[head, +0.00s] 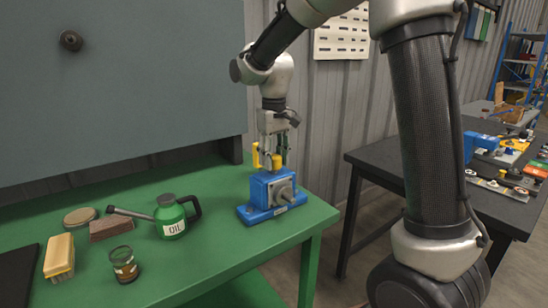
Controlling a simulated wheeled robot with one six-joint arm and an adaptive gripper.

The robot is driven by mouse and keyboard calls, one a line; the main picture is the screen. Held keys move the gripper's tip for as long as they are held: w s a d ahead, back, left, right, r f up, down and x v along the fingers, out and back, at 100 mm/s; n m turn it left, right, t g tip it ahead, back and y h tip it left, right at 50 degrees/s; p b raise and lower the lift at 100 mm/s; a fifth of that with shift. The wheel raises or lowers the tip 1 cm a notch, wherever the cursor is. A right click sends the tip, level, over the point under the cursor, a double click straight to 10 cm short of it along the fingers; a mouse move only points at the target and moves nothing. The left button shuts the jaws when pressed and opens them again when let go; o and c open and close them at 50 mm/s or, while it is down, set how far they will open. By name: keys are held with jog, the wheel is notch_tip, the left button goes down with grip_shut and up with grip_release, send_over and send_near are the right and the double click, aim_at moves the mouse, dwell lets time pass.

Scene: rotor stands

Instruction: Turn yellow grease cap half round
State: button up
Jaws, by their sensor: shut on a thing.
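A blue rotor stand (270,194) with a grey hub on its front stands near the right end of the green bench. The yellow grease cap (277,160) sits on top of the stand. A second yellow upright part (256,156) shows just left of it. My gripper (275,155) points straight down over the stand and is shut on the grease cap. The fingertips are small here and partly hide the cap, and I cannot tell how far the cap is turned.
On the green bench (215,262), a green oil can (171,217), a glass jar (124,264), a brush (59,257), a brown block (111,227) and a round tin (81,218) stand left of the stand. A dark table (385,160) with parts is at right.

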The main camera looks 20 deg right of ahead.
jog(key=m, duration=1.1)
jog(key=shift+m, duration=0.4)
jog(key=shift+w+m, duration=0.1)
jog(key=shift+m, duration=1.6)
jog(key=o, duration=1)
jog(key=shift+r, duration=0.1)
